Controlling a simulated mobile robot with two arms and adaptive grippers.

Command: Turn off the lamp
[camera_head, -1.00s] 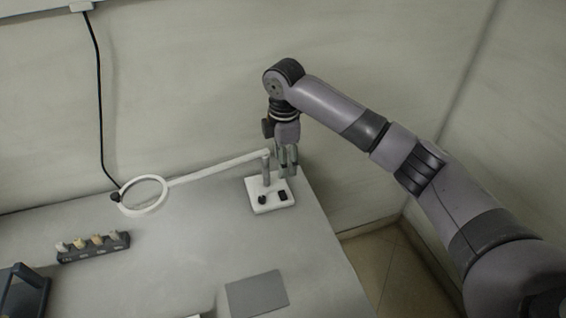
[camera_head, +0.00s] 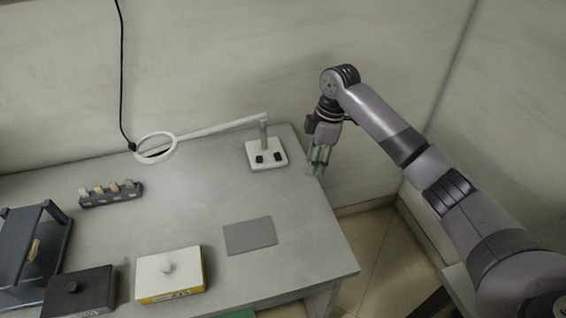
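The lamp stands at the back right of the grey table. Its white ring head (camera_head: 156,147) is on the left, joined by a white arm to a post on a square white base (camera_head: 266,153). Two dark controls (camera_head: 269,157) sit on the base. No glow shows on the ring. My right gripper (camera_head: 317,169) points down to the right of the base, apart from it, near the table's right edge. Its fingers look close together, but the gap between them is too small to judge. My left gripper is out of view.
The grey table (camera_head: 200,215) has free room in the middle. A flat grey pad (camera_head: 250,236) lies in front of the lamp. A dark rack (camera_head: 111,196) with several small pieces, a white-and-yellow box (camera_head: 170,274), a black box (camera_head: 79,291) and a dark frame (camera_head: 33,250) stand left.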

